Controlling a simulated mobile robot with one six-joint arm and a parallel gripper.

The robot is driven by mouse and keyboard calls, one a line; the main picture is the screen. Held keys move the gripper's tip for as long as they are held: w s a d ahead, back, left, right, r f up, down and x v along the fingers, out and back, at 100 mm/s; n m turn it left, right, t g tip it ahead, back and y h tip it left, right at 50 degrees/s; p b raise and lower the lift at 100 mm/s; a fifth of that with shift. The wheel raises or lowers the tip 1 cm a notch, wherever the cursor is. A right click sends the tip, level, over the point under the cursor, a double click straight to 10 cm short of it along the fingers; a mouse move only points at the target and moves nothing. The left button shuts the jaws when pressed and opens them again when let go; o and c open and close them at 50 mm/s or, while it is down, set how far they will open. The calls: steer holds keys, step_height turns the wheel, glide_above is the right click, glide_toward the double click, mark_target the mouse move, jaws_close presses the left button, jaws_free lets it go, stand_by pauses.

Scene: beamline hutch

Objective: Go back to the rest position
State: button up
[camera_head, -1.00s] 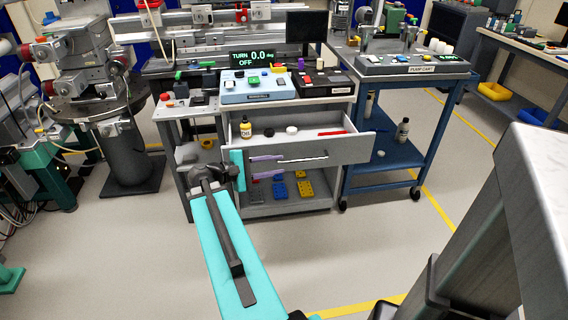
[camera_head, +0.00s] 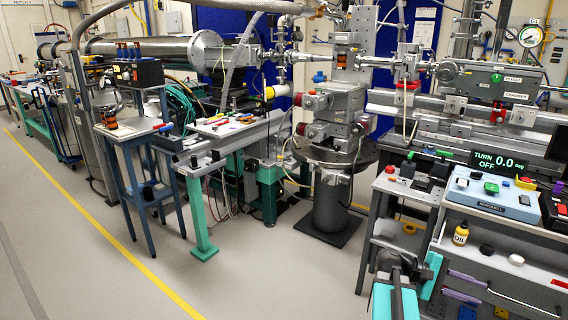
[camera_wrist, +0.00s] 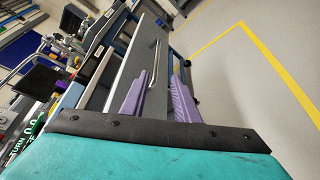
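My gripper (camera_head: 465,288) is in the head view at the lower right, in front of the grey cabinet. Its two purple fingers also show in the wrist view (camera_wrist: 156,98), spread apart with nothing held between them. The drawer (camera_head: 488,258) of the cabinet stands pulled out, and its light bar handle (camera_wrist: 153,65) appears beyond the fingers in the wrist view. I cannot tell the exact gap between fingers and handle. My arm reaches forward from the bottom edge of the head view.
An oil bottle (camera_head: 460,234), a black disc (camera_head: 486,249) and a white disc (camera_head: 516,259) are in the drawer. A blue control box (camera_head: 492,195) sits on the cabinet top. A blue cart (camera_head: 130,135) stands at left. Open floor lies at front left.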

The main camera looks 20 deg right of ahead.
steer(key=w+a+f+n+t+y, duration=0.15)
steer(key=w+a+f, duration=0.25)
steer(key=a+f, duration=0.45)
steer(key=w+a+f+n+t+y, duration=0.15)
steer(key=w+a+f, duration=0.3)
steer(key=f, duration=0.65)
steer(key=a+f+t+y, duration=0.2)
steer(key=a+f+y, duration=0.2)
steer(key=a+f, duration=1.1)
steer(key=s+a+f+m+y, duration=0.1)
steer(key=s+a+f+y, duration=0.35)
steer(key=a, duration=0.75)
steer(key=s+a+f+m+y, duration=0.1)
steer(key=s+a+f, duration=0.5)
steer(key=a, duration=0.5)
step_height(320, 180, up, 12)
steer(key=a+g+p, duration=0.1)
steer(key=p, duration=1.2)
steer(key=shift+s+r, duration=0.25)
steer(key=shift+s, duration=0.15)
steer(key=shift+a, duration=0.1)
